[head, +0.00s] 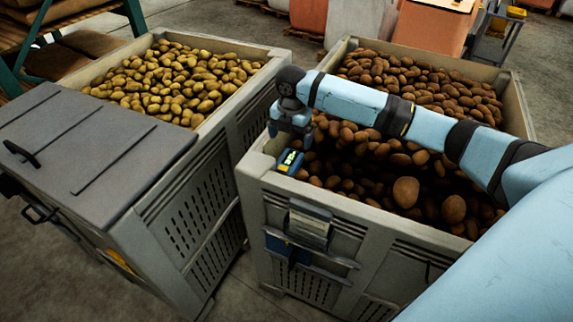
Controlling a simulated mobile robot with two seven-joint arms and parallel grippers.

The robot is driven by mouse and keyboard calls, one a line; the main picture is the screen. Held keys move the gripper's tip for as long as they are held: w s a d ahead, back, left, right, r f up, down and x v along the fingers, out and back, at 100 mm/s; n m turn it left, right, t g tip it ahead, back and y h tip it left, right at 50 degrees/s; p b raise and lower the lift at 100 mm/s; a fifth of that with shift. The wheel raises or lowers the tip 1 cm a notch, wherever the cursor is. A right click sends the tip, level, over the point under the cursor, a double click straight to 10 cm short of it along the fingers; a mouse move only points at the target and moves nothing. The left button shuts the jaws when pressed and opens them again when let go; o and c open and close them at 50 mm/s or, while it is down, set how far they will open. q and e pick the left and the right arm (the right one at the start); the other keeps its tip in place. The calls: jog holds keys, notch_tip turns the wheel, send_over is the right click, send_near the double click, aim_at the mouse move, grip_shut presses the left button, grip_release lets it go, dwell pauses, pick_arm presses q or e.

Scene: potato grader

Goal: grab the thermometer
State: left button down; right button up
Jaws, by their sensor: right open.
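The thermometer (290,161) is a small dark blue device with a bright yellow-green display. It rests at the near left corner of the right crate, by the rim. My right arm reaches in from the right over the brown potatoes. My right gripper (291,134) points down just above the thermometer, with its jaws open. The fingers are small and dark here, and I cannot tell whether they touch the device. My left gripper is not in view.
The right crate (340,205) is full of brown potatoes (405,192). A left crate (262,72) holds yellow potatoes (170,85). A narrow gap separates the crates. A clip holder (309,224) hangs on the right crate's front.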

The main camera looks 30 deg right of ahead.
aim_at(289, 160)
jog(key=f, duration=0.9)
jog(key=shift+a+f, duration=0.25)
jog(key=shift+f, duration=0.1)
jog(key=c, duration=1)
jog(key=shift+c, duration=0.7)
jog(key=shift+r, duration=0.15)
